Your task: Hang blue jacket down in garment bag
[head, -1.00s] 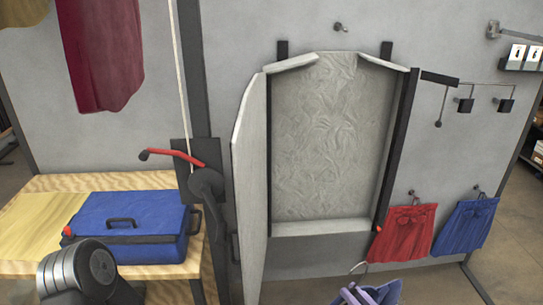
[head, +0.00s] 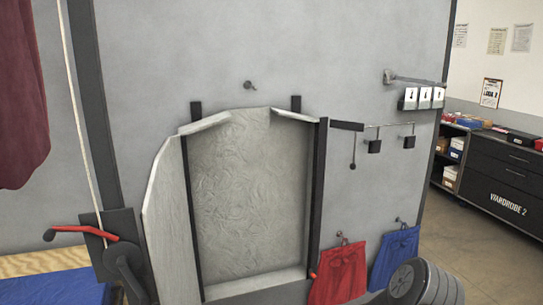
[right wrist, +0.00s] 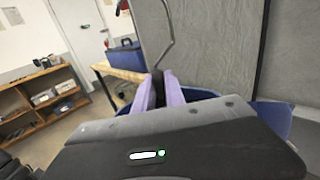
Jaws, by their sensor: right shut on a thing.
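The garment bag (head: 250,190) hangs open on the grey wall in the head view, with a crinkled grey inside and its left flap (head: 165,220) swung out. A wall hook (head: 250,86) sits above it. In the right wrist view, my right gripper (right wrist: 157,80) has lavender fingers shut on the hanger (right wrist: 167,40), whose thin hook rises above them. Blue cloth of the jacket (right wrist: 275,118) shows behind and beside the gripper; most of it is hidden. The jacket is outside the head view. My left gripper is not in view.
A red garment (head: 340,275) and a blue one (head: 395,255) hang low to the right of the bag. A rail with black clips (head: 375,146) juts beside it. A red-handled lever (head: 80,232) stands at left. The bag's inside looks empty.

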